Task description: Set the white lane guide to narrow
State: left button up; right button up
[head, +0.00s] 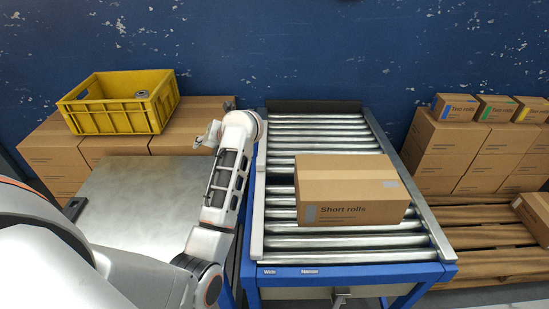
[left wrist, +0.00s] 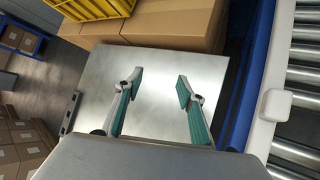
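The white lane guide (head: 257,215) is a long pale rail along the left side of the roller conveyor. Its near end is by the "Wide" label (head: 269,271), left of the "Narrow" label (head: 310,271). In the left wrist view the guide (left wrist: 285,62) runs along the right side, with a white block (left wrist: 273,105) on it. My left gripper (head: 207,136) is left of the guide, partly hidden by my own arm. The left wrist view shows its fingers (left wrist: 161,85) apart and empty over a metal tabletop. My right gripper is not in view.
A "Short rolls" carton (head: 350,191) sits on the rollers (head: 320,243), apart from the guide. The metal table (head: 140,195) is left of the conveyor. A yellow crate (head: 119,118) stands on cartons behind it. Stacked cartons (head: 450,150) and a pallet (head: 470,236) are at right.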

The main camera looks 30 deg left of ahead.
aim_at(261, 159)
pick_arm(q)
jog(key=w+d+h, duration=0.2)
jog(key=w+d, duration=0.1)
jog(key=d, duration=0.1)
jog(key=w+d+f+h, duration=0.1)
jog(key=w+d+h, duration=0.1)
jog(key=w+d, duration=0.1)
jog(key=w+d+t+h+b, duration=0.1)
jog(key=w+d+h, duration=0.1)
jog(key=d, duration=0.3)
jog(key=shift+w+d+f+h, duration=0.3)
jog(key=shift+w+d+h, duration=0.1)
jog(key=shift+w+d+f, duration=0.15)
jog(key=shift+d, duration=0.1)
jog(key=b+x, duration=0.3)
jog(key=x, duration=0.3)
jog(key=shift+d+f, duration=0.1)
jog(key=shift+f, duration=0.1)
jog(key=shift+w+f+b, duration=0.25)
jog(key=shift+f+b, duration=0.05)
jog(key=shift+f, duration=0.1)
jog(key=shift+r, duration=0.1)
grip_shut()
jog(key=shift+w, duration=0.1)
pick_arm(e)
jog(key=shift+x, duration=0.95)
